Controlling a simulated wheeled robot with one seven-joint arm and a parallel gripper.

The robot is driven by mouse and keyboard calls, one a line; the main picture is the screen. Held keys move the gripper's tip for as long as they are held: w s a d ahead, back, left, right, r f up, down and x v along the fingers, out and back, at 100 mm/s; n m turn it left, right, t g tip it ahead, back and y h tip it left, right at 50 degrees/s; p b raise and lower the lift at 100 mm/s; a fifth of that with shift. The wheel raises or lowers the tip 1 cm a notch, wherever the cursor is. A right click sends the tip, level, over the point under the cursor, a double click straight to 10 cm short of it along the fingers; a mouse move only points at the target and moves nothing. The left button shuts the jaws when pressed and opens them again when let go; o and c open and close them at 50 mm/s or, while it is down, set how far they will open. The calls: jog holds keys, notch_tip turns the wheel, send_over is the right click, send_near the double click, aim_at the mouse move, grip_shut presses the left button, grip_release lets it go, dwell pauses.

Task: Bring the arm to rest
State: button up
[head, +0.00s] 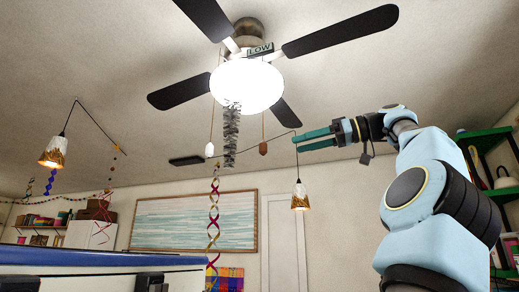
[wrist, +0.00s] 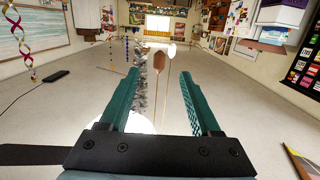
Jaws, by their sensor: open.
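My gripper (head: 296,142) is raised high at the upper right of the head view, pointing left toward the hanging parts of the ceiling fan. Its two teal fingers are apart. In the wrist view my gripper (wrist: 159,74) is open, with nothing held between the fingers. A brown pull-chain pendant (wrist: 159,60) shows beyond the fingertips, in line with the gap; I cannot tell how far off. In the head view the brown pendant (head: 263,148) hangs left of the fingertips. My arm is bent up from the lower right.
The ceiling fan (head: 340,30) with its lit globe (head: 246,87) hangs above and left of my gripper. A pendant lamp (head: 300,196) hangs below the fingers. A green shelf (head: 488,137) stands right of my arm. A blue-edged surface (head: 100,258) lies at lower left.

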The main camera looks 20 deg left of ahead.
jog(key=shift+a, duration=0.1)
jog(key=w+a+f+m+t+h, duration=0.1)
jog(key=w+a+f+m+h, duration=0.15)
jog(key=w+a+f, duration=0.45)
jog(key=w+a+f+m+h, duration=0.1)
jog(key=w+a+f+m, duration=0.15)
jog(key=a+f, duration=0.45)
jog(key=w+a+f+m+h, duration=0.1)
jog(key=w+f+m+h, duration=0.15)
jog(key=f, duration=0.95)
jog(key=w+a+f+m+h, duration=0.1)
jog(key=f+m+h, duration=0.25)
jog(key=f, duration=0.85)
jog(key=s+d+f+m+h, duration=0.2)
jog(key=s+d+f, duration=0.1)
jog(key=f, duration=0.5)
jog(key=s+d+f+m+h, duration=0.2)
jog(key=d+f, duration=0.2)
jog(key=f, duration=0.4)
jog(key=s+d+f+m+h, duration=0.1)
jog(key=s+d+f+m, duration=0.1)
jog(key=s+d+f, duration=0.4)
jog(key=s+d+f+m+h+b, duration=0.1)
jog(key=s+d+f+m+h, duration=0.1)
jog(key=s+d+f, duration=0.5)
jog(key=s+f, duration=0.1)
jog(key=s, duration=0.4)
jog(key=shift+d+t, duration=0.3)
jog(key=shift+h, duration=0.25)
